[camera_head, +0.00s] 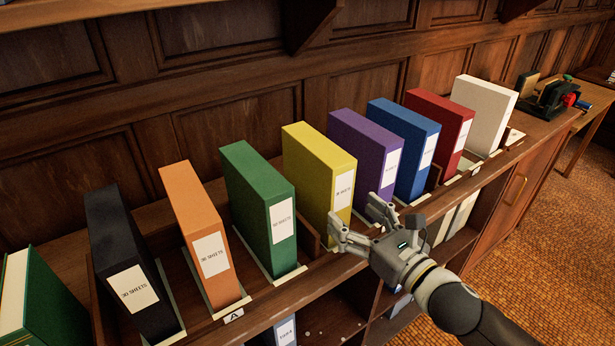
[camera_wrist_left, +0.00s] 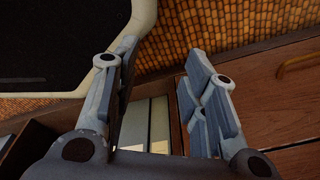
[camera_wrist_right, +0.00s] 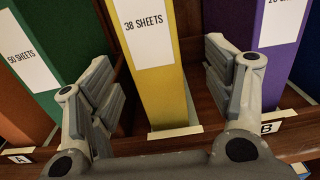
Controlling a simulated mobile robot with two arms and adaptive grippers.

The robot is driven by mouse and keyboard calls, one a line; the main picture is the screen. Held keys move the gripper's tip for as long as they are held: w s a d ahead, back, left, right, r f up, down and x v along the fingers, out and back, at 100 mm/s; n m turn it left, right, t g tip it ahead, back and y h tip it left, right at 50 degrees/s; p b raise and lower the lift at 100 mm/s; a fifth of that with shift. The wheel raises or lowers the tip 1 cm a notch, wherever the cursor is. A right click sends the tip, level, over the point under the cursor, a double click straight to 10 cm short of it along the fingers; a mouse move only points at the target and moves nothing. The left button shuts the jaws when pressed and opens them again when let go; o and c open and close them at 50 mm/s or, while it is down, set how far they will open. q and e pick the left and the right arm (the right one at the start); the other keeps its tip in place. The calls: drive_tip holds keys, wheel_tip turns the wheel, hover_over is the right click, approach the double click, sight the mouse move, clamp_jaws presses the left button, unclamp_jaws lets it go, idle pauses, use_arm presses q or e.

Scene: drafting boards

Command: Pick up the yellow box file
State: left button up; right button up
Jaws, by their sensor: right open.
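The yellow box file (camera_head: 312,172) stands upright on the shelf between the green and purple files. Its white label reads 38 SHEETS in the right wrist view (camera_wrist_right: 165,85). My right gripper (camera_head: 352,219) is open in front of its lower spine. In the right wrist view the open fingers (camera_wrist_right: 165,95) stand one on each side of the file, apart from it. My left gripper (camera_wrist_left: 158,90) shows only in the left wrist view, with its fingers apart and nothing between them. It is over a wooden cabinet and the orange floor.
The green file (camera_head: 257,200) stands left of the yellow one and the purple file (camera_head: 365,150) right. Orange (camera_head: 195,225), black (camera_head: 120,240), blue (camera_head: 405,135), red (camera_head: 440,120) and white (camera_head: 485,105) files share the wooden shelf. Low wooden dividers (camera_head: 306,236) stand between some files.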

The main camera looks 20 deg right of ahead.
sight(344, 206)
drive_tip(key=p+x, duration=0.1)
drive_tip(key=x, duration=0.2)
drive_tip(key=shift+w+r, duration=0.15)
drive_tip(key=shift+w, duration=0.1)
drive_tip(key=shift+w+a, duration=0.15)
drive_tip(key=shift+w, duration=0.2)
drive_tip(key=shift+w+a, duration=0.15)
drive_tip(key=shift+w, duration=0.1)
drive_tip(key=x, duration=0.1)
drive_tip(key=p+x, duration=0.1)
drive_tip(key=x, duration=0.3)
drive_tip(key=shift+s+a+p, duration=0.1)
drive_tip(key=shift+a+p, duration=0.15)
drive_tip(key=shift+p, duration=0.05)
drive_tip(key=shift+c, duration=0.2)
drive_tip(key=c, duration=1.5)
use_arm(q)
drive_tip(key=s+r, duration=0.1)
drive_tip(key=s+d+r, duration=0.1)
drive_tip(key=shift+s+d+r, duration=0.15)
drive_tip(key=shift+s+r, duration=0.15)
drive_tip(key=shift+s, duration=0.1)
